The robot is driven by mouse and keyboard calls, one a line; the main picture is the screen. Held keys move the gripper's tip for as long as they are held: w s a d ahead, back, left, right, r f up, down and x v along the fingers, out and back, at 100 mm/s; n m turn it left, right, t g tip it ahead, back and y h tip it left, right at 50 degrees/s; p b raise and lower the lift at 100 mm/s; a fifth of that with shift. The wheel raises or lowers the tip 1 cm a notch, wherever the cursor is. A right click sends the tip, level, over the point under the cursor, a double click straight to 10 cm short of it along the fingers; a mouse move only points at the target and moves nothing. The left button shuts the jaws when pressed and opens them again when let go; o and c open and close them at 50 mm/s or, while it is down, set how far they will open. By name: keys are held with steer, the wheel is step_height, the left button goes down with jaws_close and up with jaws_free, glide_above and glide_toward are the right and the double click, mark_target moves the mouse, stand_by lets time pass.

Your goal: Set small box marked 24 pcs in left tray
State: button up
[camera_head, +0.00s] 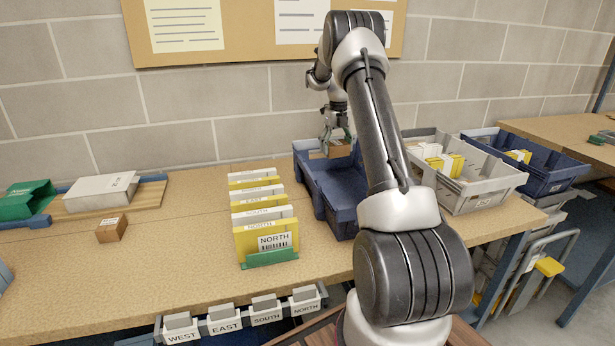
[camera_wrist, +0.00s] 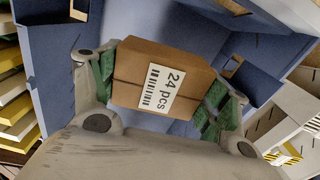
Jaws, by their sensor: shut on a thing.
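The small brown box marked 24 pcs (camera_wrist: 180,66) sits between the green-padded fingers of my gripper (camera_wrist: 158,90), with its white barcode label facing the wrist camera. In the head view the box (camera_head: 340,150) is held at the back of the blue tray (camera_head: 318,180), the leftmost of the trays. My gripper (camera_head: 337,138) is shut on it, inside or just above the tray's far end. Blue tray walls surround the box in the wrist view. Whether the box touches the tray floor is hidden.
A rack of yellow and white cards (camera_head: 262,215) stands left of the blue tray. A grey tray (camera_head: 480,185) and a dark blue tray (camera_head: 545,165) hold boxes at right. Another brown box (camera_head: 111,229) lies at left on the bench. Bare bench lies between it and the cards.

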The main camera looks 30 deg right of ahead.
steer(key=shift+d+f+m, duration=0.1)
steer(key=shift+f+m, duration=0.15)
steer(key=shift+m, duration=0.15)
glide_above(334, 179)
step_height(334, 179, down, 6)
steer(key=shift+w+d+f, duration=0.1)
steer(key=shift+w, duration=0.05)
steer(key=shift+f, duration=1.7)
steer(key=shift+f, duration=0.1)
steer(key=o, duration=1)
steer(key=shift+o, duration=0.2)
